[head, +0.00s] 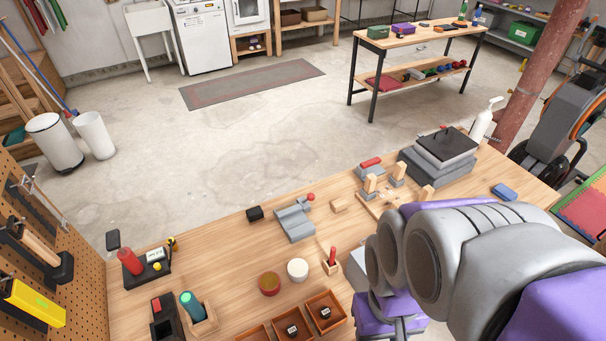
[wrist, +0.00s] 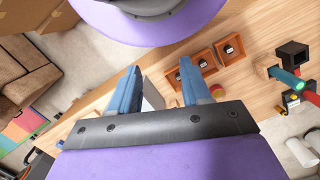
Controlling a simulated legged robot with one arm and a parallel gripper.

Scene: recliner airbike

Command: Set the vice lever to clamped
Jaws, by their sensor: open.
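A small grey vice (head: 295,222) stands on the wooden workbench (head: 225,250), near its far edge and left of my arm in the head view. Its lever (head: 308,200) ends in a red knob and sticks up at the vice's far right side. I cannot tell the lever's exact setting. My gripper (wrist: 158,85) shows in the wrist view with two blue fingers spread apart. A pale object shows between and beyond the fingers; I cannot tell whether it is near them. I cannot make out the vice in the wrist view. In the head view my arm hides the gripper.
A black block (head: 255,214) lies left of the vice and a small wooden block (head: 339,205) right of it. Wooden trays (head: 325,311), round containers (head: 269,284) and a red-handled tool (head: 332,258) stand nearer. A dark-topped grey stack (head: 440,155) stands farther right.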

